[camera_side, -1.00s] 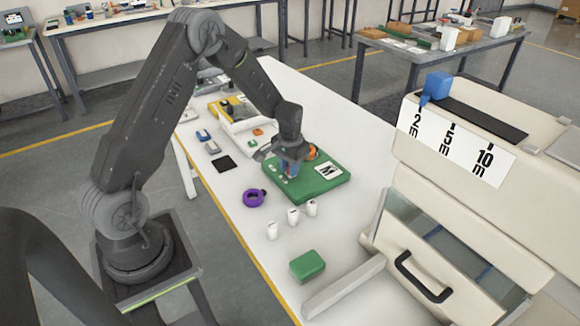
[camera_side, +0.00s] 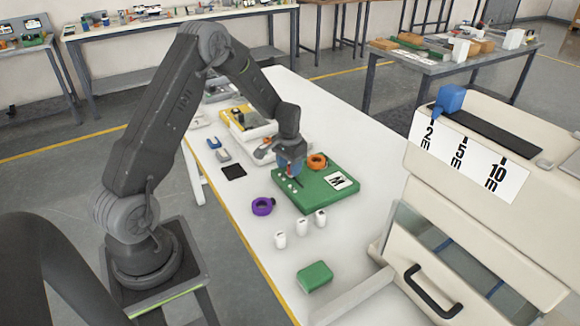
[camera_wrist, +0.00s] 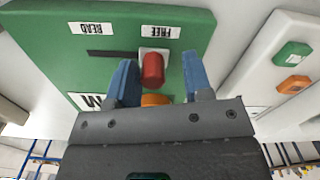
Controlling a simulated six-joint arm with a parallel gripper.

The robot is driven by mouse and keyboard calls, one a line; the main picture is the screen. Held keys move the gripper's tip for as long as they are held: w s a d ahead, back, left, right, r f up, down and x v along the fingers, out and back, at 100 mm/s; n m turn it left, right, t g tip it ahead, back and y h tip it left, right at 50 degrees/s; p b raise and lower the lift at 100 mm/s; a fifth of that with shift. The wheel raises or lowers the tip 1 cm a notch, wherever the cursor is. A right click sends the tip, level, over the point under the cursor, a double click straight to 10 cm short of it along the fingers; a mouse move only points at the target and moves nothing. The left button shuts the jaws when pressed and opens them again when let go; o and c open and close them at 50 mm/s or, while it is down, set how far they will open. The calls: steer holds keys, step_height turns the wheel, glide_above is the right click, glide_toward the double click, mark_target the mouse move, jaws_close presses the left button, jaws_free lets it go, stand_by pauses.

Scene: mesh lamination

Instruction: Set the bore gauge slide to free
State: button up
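The bore gauge is a green board (camera_side: 318,199) on the white table; it also fills much of the wrist view (camera_wrist: 50,40). It has a dark slot (camera_wrist: 112,53) and two labels, READ (camera_wrist: 90,28) and FREE (camera_wrist: 160,32), upside down in the wrist view. The slide's red knob (camera_wrist: 152,70), on a white block, is at the FREE end of the slot. My gripper (camera_wrist: 160,88) has its blue fingers spread on either side of the red knob, with gaps visible. In the side view my gripper (camera_side: 291,176) is over the board's far left part.
An orange ring (camera_side: 317,161) is on the board's far side. A purple ring (camera_side: 262,206), several white pieces (camera_side: 303,223) and a green block (camera_side: 315,277) are nearer on the table. A cream machine (camera_side: 470,210) stands at right.

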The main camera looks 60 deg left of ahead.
mark_target(289, 165)
steer(key=shift+d, duration=0.1)
step_height(289, 165, up, 14)
stand_by(0.6)
steer(key=s+d+r+t, duration=0.1)
steer(key=s+d+r, duration=0.2)
steer(key=d+r, duration=0.45)
steer(key=s+d+r+m+t, duration=0.1)
steer(key=s+d+r+t, duration=0.1)
steer(key=s+d, duration=0.5)
steer(key=s+d+r+m+t, duration=0.2)
steer(key=s+d, duration=0.6)
steer(key=s, duration=0.4)
steer(key=shift+s+d+r+t, duration=0.15)
steer(key=shift+s+r+t, duration=0.2)
steer(key=shift+r, duration=0.25)
